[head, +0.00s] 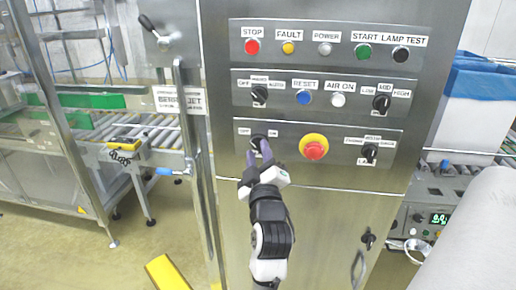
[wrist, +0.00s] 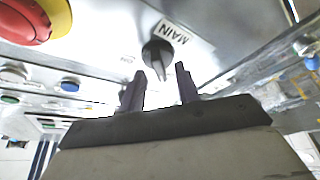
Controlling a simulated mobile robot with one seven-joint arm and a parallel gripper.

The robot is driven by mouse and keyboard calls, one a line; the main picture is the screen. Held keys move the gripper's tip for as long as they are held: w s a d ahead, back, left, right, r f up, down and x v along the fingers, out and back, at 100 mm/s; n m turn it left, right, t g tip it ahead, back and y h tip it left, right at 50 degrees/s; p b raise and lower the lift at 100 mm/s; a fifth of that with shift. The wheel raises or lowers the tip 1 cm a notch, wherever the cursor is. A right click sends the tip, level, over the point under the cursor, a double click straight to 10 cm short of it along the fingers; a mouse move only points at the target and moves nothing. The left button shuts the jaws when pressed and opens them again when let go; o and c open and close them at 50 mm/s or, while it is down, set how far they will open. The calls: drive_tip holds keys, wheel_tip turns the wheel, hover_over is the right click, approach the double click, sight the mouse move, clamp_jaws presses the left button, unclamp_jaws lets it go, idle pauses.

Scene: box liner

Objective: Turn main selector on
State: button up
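The main selector (wrist: 157,52) is a black rotary knob on the steel panel, next to a label reading MAIN. In the wrist view its handle points down between my fingers. In the head view the selector (head: 258,139) sits at the left of the lowest panel row, partly hidden by my gripper; small labels, OFF at left and ON at right, stand above it. My gripper (wrist: 160,80) is open, with one dark finger on each side of the handle's tip in the picture. I cannot tell whether the fingers touch it. The gripper also shows in the head view (head: 259,153).
A red emergency button on a yellow ring (head: 315,147) is right of the selector. Another black selector (head: 370,152) is farther right. Rows of buttons and knobs sit above. A door handle bar (head: 190,150) and conveyor (head: 150,145) are at left.

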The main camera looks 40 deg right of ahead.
drive_tip(key=shift+w+d+r, duration=0.1)
drive_tip(key=shift+w+d, duration=0.1)
drive_tip(key=shift+w, duration=0.1)
drive_tip(key=shift+c, duration=0.4)
clamp_jaws()
